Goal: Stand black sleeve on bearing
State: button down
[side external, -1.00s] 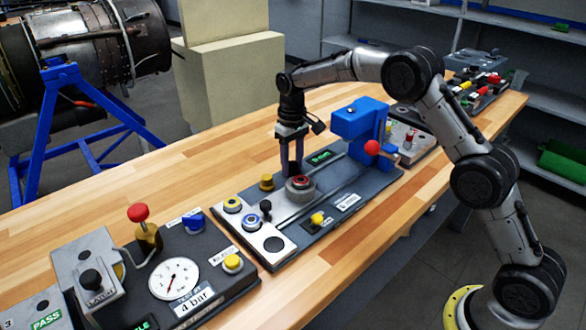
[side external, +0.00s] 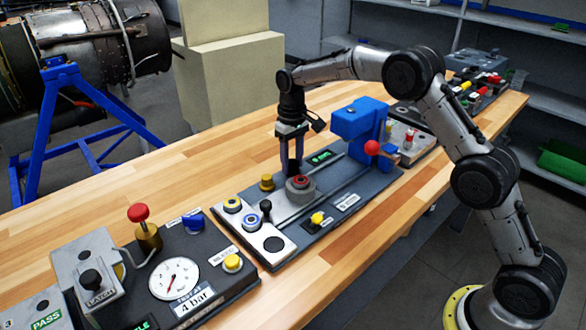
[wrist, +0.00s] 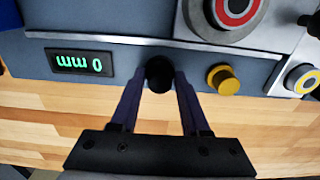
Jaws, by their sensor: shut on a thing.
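My gripper (side external: 291,172) points straight down over the back edge of the dark press plate. In the wrist view, its blue fingers (wrist: 159,78) are shut on the black sleeve (wrist: 159,72), whose round end shows between the tips. The bearing (side external: 300,184) is a grey round block with a red ring on top, in front of the fingertips in the side view. Part of the bearing (wrist: 236,10) shows at the top of the wrist view, apart from the sleeve. I cannot tell how high the sleeve is.
A green-lit display (wrist: 80,63) reads 0 mm beside the sleeve. A yellow knob (wrist: 223,79) stands close on its other side. A blue press head (side external: 362,120) with a red ball handle (side external: 372,147) stands to the right. Bare wood lies behind the plate.

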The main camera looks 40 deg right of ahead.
jog(key=shift+r, duration=0.45)
jog(key=shift+r, duration=0.8)
jog(key=shift+s+f, duration=0.15)
jog(key=shift+s, duration=0.2)
jog(key=s+a+r, duration=0.5)
jog(key=s+r, duration=0.3)
jog(key=r, duration=0.2)
jog(key=shift+w+f, duration=0.15)
jog(key=shift+f, duration=2.85)
jog(key=shift+f, duration=0.45)
